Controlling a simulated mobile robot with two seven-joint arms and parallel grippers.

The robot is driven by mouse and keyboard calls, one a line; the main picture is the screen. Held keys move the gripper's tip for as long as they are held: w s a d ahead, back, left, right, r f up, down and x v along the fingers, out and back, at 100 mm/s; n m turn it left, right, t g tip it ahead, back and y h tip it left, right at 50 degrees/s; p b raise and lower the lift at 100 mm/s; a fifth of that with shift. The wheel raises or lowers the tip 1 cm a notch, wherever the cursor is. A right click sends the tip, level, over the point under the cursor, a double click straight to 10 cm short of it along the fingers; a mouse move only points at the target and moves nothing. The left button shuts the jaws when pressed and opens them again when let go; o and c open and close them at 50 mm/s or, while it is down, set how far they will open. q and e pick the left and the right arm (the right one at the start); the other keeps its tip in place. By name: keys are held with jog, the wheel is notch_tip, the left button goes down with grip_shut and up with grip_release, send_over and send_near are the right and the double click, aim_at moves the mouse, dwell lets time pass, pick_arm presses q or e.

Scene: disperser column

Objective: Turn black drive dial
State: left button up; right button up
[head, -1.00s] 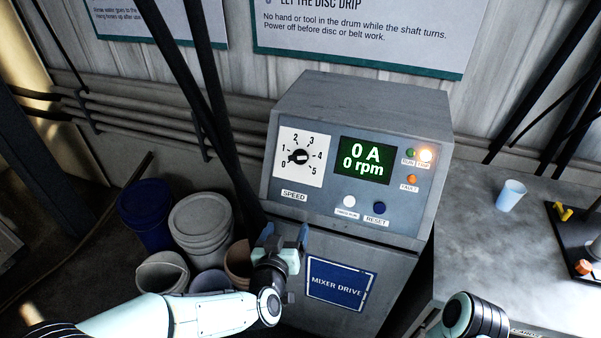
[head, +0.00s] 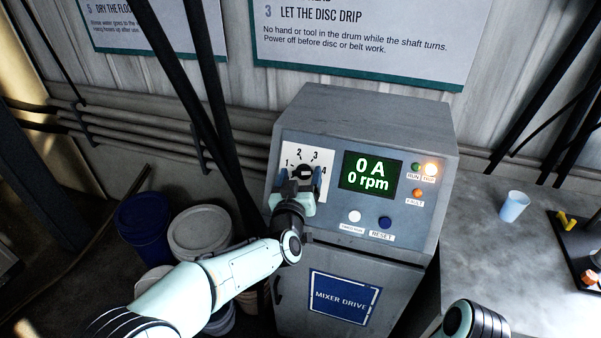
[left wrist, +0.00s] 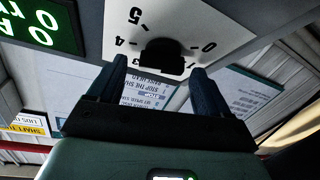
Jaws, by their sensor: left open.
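The black drive dial (head: 304,171) sits on a white scale plate numbered 0 to 5, at the upper left of the grey mixer drive cabinet's face (head: 330,208). My left gripper (head: 299,178) is in front of the dial and hides the lower part of the scale. In the left wrist view, the dial (left wrist: 161,55) shows upside down beyond the fingertips, between the 4 and the 0. The fingers (left wrist: 160,72) are apart with nothing visible between them, and a small gap seems to separate them from the dial. My right gripper is not in view.
The green display (head: 370,175) reads 0 A and 0 rpm. An orange-white lamp (head: 431,169) glows at the upper right. A white button (head: 354,216) and a blue reset button (head: 385,222) sit below. Buckets (head: 198,232) stand left; a pale cup (head: 514,206) stands right.

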pick_arm(q)
jog(key=shift+w, duration=0.5)
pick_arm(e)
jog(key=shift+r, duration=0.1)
pick_arm(q)
jog(key=c, duration=1.1)
jog(key=shift+o, duration=0.3)
